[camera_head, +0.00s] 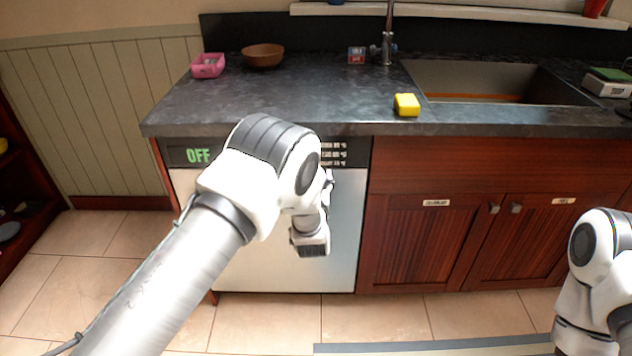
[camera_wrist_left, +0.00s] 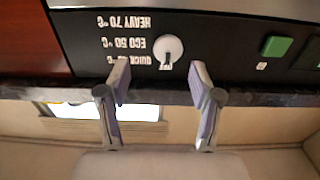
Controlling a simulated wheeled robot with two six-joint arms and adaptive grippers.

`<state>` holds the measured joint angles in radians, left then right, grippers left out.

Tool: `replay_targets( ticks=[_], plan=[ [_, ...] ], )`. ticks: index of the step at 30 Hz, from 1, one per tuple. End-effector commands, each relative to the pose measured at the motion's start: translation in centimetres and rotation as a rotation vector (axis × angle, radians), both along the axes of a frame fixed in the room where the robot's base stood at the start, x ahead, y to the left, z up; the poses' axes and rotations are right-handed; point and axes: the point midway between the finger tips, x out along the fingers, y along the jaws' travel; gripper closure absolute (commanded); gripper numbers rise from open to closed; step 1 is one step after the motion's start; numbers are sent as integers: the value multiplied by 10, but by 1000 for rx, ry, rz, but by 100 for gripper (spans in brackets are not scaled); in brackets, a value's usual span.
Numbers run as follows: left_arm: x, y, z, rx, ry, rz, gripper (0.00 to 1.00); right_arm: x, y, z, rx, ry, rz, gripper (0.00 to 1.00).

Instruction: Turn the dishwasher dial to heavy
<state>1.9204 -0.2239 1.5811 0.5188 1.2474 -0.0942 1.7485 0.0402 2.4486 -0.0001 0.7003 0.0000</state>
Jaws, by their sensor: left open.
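The dishwasher (camera_head: 343,235) has a pale front and a black control panel (camera_head: 182,158) under the counter. Its display (camera_head: 198,156) reads OFF in green. The dial is hidden behind my left arm in the head view. In the left wrist view, upside down, the round white dial (camera_wrist_left: 168,48) has a dark mark at its picture-bottom edge. Beside it are the labels QUICK, ECO 50 °C and HEAVY 70 °C (camera_wrist_left: 132,22). My left gripper (camera_wrist_left: 160,70) is open, its fingers either side of the dial in the picture; contact cannot be told. My right gripper is out of view.
A green button (camera_wrist_left: 277,46) sits on the panel beside the dial. The dark countertop (camera_head: 300,105) overhangs the panel and carries a yellow sponge (camera_head: 406,105), a brown bowl (camera_head: 263,56) and a pink container (camera_head: 208,66). Wooden cabinets (camera_head: 440,240) stand to the right. The tiled floor in front is open.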

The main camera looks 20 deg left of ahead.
Motion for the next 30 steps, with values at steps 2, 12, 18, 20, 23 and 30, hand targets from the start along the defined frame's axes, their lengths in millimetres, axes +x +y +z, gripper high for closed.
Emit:
replay_targets(
  ticks=[2, 12, 18, 20, 23, 30],
  plan=[
    [10, 4, 4, -2, -7, 5, 35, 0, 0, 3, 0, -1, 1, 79],
    [66, 20, 2, -1, 0, 1, 35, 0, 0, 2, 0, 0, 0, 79],
    [71, 21, 2, 0, 2, 0, 35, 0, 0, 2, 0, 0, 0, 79],
    [71, 21, 2, 0, 2, 0, 35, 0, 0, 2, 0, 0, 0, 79],
    [71, 21, 2, 0, 2, 0, 57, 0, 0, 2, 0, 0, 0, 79],
    [71, 21, 2, 0, 3, 0, 94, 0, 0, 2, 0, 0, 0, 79]
  ],
)
